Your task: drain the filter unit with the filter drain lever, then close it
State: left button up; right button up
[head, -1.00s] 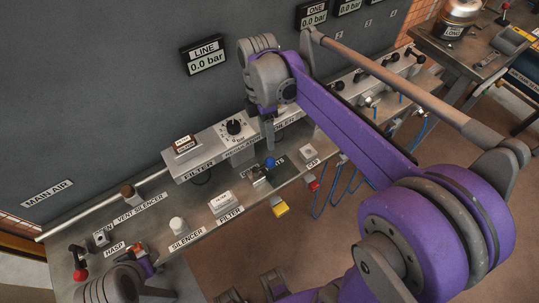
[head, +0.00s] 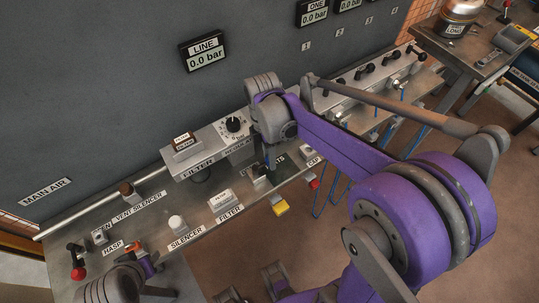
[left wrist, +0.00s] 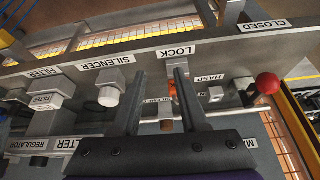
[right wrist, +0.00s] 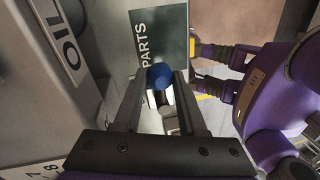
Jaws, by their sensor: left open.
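The filter unit (head: 186,150), a pale block with a brown-fronted display, sits at the left end of the row above the bench, over a FILTER label. My right gripper (head: 270,158) points down right of it, near the PARTS plate. In the right wrist view a blue ball knob (right wrist: 160,76) shows between its open fingertips; I cannot tell whether they touch it. Nothing in view is marked as the filter drain lever. My left gripper (left wrist: 160,73) is open and empty over the bench near the LOCK label, with an orange piece (left wrist: 172,89) by its right finger.
The regulator dial (head: 234,125) stands just right of the filter unit. On the bench are a small boxed filter (head: 221,200), a white silencer (head: 177,223) and a red-knobbed lever (head: 78,272). The LINE gauge (head: 205,52) reads 0.0 bar. Blue hoses hang at the right.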

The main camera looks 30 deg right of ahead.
grip_shut()
jog(key=shift+s, duration=0.1)
jog(key=m, duration=0.1)
jog(key=s+m, duration=0.1)
jog(key=m, duration=0.1)
jog(key=shift+s+m+y, duration=0.25)
jog(key=shift+m+y, duration=0.05)
jog(key=m, duration=0.1)
jog(key=s+m, duration=0.1)
jog(key=m, duration=0.2)
jog(key=shift+s+a+m+t+y, duration=0.3)
jog(key=shift+s+a+t, duration=0.05)
jog(key=shift+a+t, duration=0.05)
jog(key=m, duration=0.2)
jog(key=s+a+m, duration=0.1)
jog(key=m, duration=0.1)
jog(key=shift+s+a+t+p, duration=0.2)
jog(key=shift+t+p, duration=0.1)
jog(key=shift+p, duration=0.05)
jog(key=shift+s+a+m+t+y, duration=0.15)
jog(key=shift+a+m, duration=0.2)
jog(key=shift+m, duration=0.6)
jog(key=shift+s+a+m+t+y, duration=0.1)
jog(key=shift+a+m+t, duration=0.15)
jog(key=shift+m, duration=0.65)
jog(key=shift+s+a+m+t+y, duration=0.15)
jog(key=shift+a+m, duration=0.25)
jog(key=shift+m, duration=0.55)
